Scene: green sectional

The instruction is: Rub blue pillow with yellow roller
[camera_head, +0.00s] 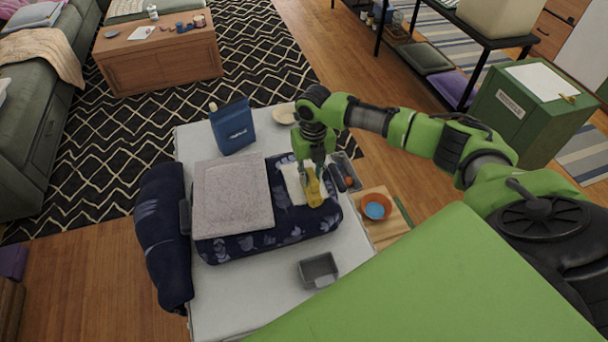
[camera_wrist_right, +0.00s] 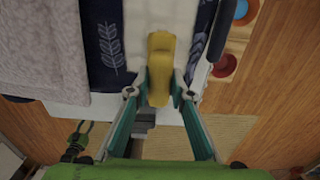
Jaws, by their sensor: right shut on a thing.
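The blue pillow (camera_head: 285,232) is dark navy with pale leaf prints and lies flat on the white table. Its patterned cloth also shows in the right wrist view (camera_wrist_right: 110,70). The yellow roller (camera_head: 314,191) is in my right gripper (camera_head: 317,172), which is shut on it. In the right wrist view the roller (camera_wrist_right: 160,68) sits between the fingertips (camera_wrist_right: 160,92), over a folded white cloth on the pillow. I cannot tell whether the roller touches the cloth. My left gripper is not in the head view; a small green and dark part low left in the wrist view may be it.
A grey towel (camera_head: 233,195) covers the pillow's left part, and the white cloth (camera_head: 293,186) its right part. A blue bag (camera_head: 232,126) stands behind. A grey tray (camera_head: 319,270) sits in front. An orange bowl (camera_head: 376,207) is at the right.

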